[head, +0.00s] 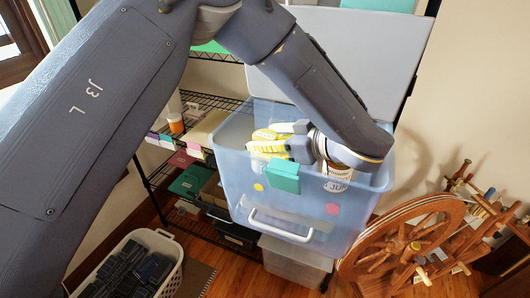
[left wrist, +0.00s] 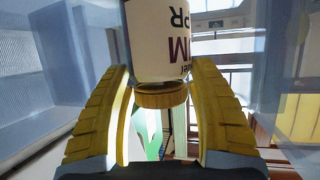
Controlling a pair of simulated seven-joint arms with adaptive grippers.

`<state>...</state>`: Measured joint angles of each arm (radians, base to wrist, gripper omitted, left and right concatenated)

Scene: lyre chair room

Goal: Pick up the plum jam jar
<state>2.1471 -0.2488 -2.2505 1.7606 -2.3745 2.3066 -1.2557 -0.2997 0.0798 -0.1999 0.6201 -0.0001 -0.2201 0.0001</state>
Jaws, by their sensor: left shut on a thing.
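The plum jam jar (left wrist: 160,40) has a white label with dark letters, of which "UM" and "PR" show, and a golden lid. In the left wrist view it stands between the yellow fingers of my left gripper (left wrist: 162,75), whose tips touch both sides just above the lid. In the head view my left gripper (head: 257,142) is inside the upper part of a translucent blue bin (head: 290,232), and its fingers mostly hide what they hold. My right gripper is not in view.
Another jar (head: 338,171) with a white label stands in the bin, right of my gripper. A wire shelf (head: 195,99) is at left, a white basket (head: 166,243) at lower left, and a wooden wheel (head: 405,245) at right.

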